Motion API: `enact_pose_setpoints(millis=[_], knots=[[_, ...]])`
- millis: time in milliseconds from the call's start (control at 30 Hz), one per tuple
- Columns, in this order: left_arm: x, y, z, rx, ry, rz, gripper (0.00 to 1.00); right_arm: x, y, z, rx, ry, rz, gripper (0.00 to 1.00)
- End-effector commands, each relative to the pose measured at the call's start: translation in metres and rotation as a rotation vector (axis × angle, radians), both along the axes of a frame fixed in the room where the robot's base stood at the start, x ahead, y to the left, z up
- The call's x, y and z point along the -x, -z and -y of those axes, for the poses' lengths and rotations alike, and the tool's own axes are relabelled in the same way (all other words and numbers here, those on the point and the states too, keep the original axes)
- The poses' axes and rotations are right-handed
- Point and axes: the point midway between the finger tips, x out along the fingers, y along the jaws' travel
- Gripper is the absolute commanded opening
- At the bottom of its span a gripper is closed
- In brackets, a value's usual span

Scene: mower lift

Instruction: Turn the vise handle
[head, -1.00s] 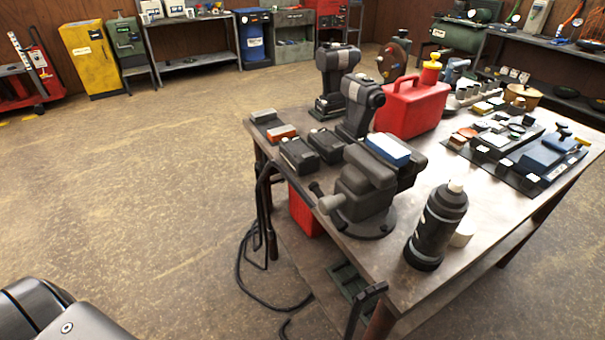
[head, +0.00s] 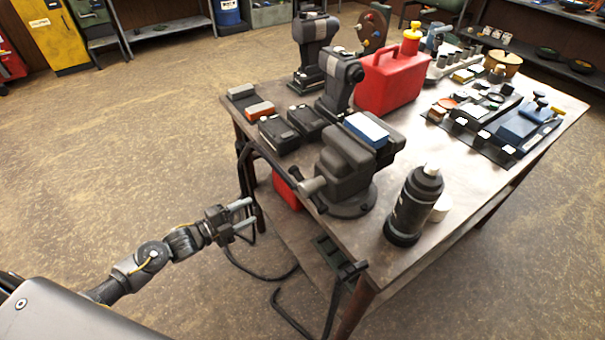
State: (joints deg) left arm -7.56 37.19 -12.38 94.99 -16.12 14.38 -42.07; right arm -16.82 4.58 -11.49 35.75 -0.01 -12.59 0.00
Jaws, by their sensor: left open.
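The dark grey vise (head: 345,170) stands on its round base near the left edge of the workbench. A blue block with a pale side (head: 366,129) sits at its jaws. The vise handle (head: 312,187) is a bar with a light grey knob at the vise's lower left, sticking out toward the bench edge. My left gripper (head: 245,214) is open and empty, with two pale fingers pointing right. In the picture it lies left of the handle, apart from it, beside the bench edge. My right gripper is not in view.
The workbench (head: 300,226) also holds a black spray can (head: 415,205), a red fuel can (head: 390,80), two dark upright tools and black battery-like blocks (head: 279,134). A black cable hangs at the bench's left side. The floor to the left is clear.

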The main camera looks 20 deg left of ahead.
Motion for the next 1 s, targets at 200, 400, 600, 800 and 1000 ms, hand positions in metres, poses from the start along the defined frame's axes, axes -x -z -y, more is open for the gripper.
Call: enact_pose_setpoints(millis=[200, 400, 600, 800, 1000], knots=[[0.035, -0.156, 0.06, -0.162, 0.353, 0.441, 0.51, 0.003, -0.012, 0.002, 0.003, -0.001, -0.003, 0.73], [0.061, -0.194, 0.079, -0.207, 0.464, 0.583, 0.51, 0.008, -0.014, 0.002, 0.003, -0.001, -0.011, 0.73], [0.059, -0.198, 0.085, -0.206, 0.468, 0.59, 0.51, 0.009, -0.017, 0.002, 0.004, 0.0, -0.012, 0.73], [0.044, -0.205, 0.111, -0.203, 0.465, 0.591, 0.51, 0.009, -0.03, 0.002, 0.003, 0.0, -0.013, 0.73], [0.026, -0.208, 0.144, -0.204, 0.464, 0.589, 0.51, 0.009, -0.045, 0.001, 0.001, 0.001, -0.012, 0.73]])
